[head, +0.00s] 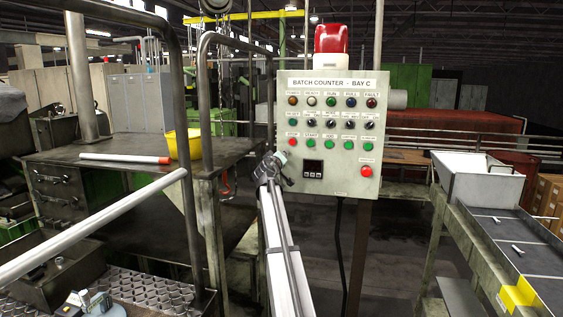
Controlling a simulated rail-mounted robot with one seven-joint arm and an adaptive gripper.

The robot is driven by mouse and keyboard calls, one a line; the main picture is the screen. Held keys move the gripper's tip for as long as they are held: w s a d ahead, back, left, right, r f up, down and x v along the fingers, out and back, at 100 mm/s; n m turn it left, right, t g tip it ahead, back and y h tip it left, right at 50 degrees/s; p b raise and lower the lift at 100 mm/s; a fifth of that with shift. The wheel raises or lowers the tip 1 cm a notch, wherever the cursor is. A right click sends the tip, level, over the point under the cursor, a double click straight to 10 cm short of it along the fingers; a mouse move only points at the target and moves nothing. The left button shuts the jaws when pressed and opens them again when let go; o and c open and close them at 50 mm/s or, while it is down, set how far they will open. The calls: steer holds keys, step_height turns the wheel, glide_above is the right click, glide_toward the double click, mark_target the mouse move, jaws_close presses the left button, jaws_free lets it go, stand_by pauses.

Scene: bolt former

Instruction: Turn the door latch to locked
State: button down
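A light grey control panel (345,188) marked "BATCH COUNTER - BAY C" faces me in the middle of the head view. It carries rows of lamps, buttons and switches, and a small dark display (313,169) low on its left half. I cannot pick out the door latch or its position; it may be hidden or too small. My arm reaches up from the bottom centre, and my gripper (281,165) is at the panel's lower left edge, overlapping it in the picture. I cannot tell whether it touches the panel. Its fingers are too small to show whether they are open or shut.
A red beacon (332,39) stands above the panel. On the left are metal posts and a bench (135,150) with a yellow container (184,144) and a red-ended white tube (125,159). A conveyor (515,243) with a hopper (478,177) runs along the right.

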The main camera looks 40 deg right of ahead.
steer(key=n, duration=0.4)
steer(key=shift+n, duration=0.3)
steer(key=n, duration=0.4)
steer(key=shift+w+n, duration=0.1)
steer(key=shift+n, duration=0.3)
steer(key=c, duration=0.9)
jaws_free()
steer(key=shift+c, duration=0.2)
steer(key=shift+f, duration=0.1)
steer(key=shift+a, duration=0.15)
steer(key=v, duration=1.2)
